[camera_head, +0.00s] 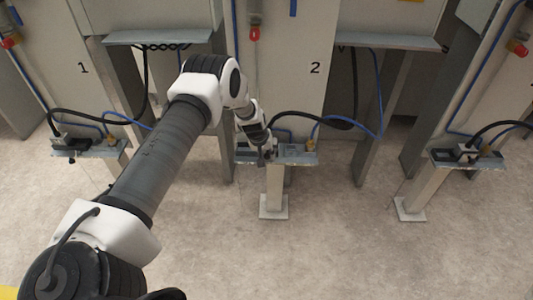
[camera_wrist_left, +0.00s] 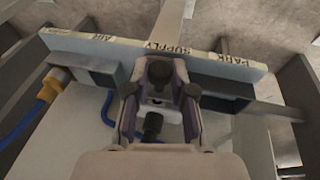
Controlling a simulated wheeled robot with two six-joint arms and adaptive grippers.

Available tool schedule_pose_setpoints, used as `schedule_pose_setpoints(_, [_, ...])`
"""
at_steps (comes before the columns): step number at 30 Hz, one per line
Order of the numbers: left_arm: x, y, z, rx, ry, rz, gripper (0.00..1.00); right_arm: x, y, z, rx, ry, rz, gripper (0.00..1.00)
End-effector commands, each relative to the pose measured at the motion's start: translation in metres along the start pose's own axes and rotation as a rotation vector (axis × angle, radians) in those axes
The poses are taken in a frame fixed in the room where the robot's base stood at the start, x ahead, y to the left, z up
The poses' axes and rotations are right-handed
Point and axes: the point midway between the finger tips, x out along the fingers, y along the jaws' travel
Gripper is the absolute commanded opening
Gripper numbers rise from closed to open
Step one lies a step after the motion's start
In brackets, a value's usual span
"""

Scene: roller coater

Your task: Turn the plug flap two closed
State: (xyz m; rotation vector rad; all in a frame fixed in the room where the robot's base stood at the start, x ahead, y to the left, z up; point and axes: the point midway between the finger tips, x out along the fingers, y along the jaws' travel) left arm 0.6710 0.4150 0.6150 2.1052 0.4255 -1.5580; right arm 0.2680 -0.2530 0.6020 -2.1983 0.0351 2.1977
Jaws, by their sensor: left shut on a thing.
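My left gripper (camera_head: 268,152) reaches down to the small connection bracket (camera_head: 298,157) below the panel marked 2. In the left wrist view, its two fingers (camera_wrist_left: 160,100) are closed around a small dark part at the plug, which I take to be plug flap two (camera_wrist_left: 159,72). Behind it a black plug end (camera_wrist_left: 153,125) shows between the fingers. The flap is mostly hidden by the gripper in the head view, and its exact angle cannot be told. My right gripper is in neither view.
A labelled plate (camera_wrist_left: 110,47) runs along the bracket, with a blue hose and brass fitting (camera_wrist_left: 57,78) at left. Similar brackets stand at left (camera_head: 98,150) and right (camera_head: 480,160). Black and blue cables loop nearby. The floor (camera_head: 335,245) in front is clear.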

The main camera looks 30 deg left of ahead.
Motion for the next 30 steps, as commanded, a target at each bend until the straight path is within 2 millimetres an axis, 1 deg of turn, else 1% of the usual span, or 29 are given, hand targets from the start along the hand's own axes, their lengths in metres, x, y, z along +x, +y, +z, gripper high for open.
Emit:
schedule_pose_setpoints(3, [-0.001,0.000,-0.001,0.000,0.003,0.001,0.00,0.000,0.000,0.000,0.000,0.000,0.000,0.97])
schedule_pose_setpoints(4, [-0.001,0.000,-0.001,0.000,0.003,0.001,0.34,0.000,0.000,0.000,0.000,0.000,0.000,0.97])
schedule_pose_setpoints(5, [-0.001,0.000,-0.001,0.000,0.003,0.001,0.45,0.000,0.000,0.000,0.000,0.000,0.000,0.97])
schedule_pose_setpoints(6, [-0.001,0.000,-0.001,0.000,0.003,0.001,0.49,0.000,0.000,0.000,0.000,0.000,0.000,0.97])
schedule_pose_setpoints(14, [-0.001,0.000,-0.001,0.000,0.002,0.000,0.49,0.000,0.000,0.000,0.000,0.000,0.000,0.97])
schedule_pose_setpoints(17, [-0.007,0.000,-0.001,-0.002,0.002,0.000,0.49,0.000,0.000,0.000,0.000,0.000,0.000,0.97])
schedule_pose_setpoints(20, [-0.024,0.001,-0.002,-0.002,0.004,0.002,0.49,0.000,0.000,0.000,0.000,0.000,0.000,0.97])
schedule_pose_setpoints(27, [-0.086,0.001,-0.002,-0.001,0.003,0.003,0.49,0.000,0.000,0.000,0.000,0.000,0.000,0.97])
schedule_pose_setpoints(30, [-0.105,0.001,-0.001,0.000,0.002,0.003,0.49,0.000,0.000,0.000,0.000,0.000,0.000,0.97])
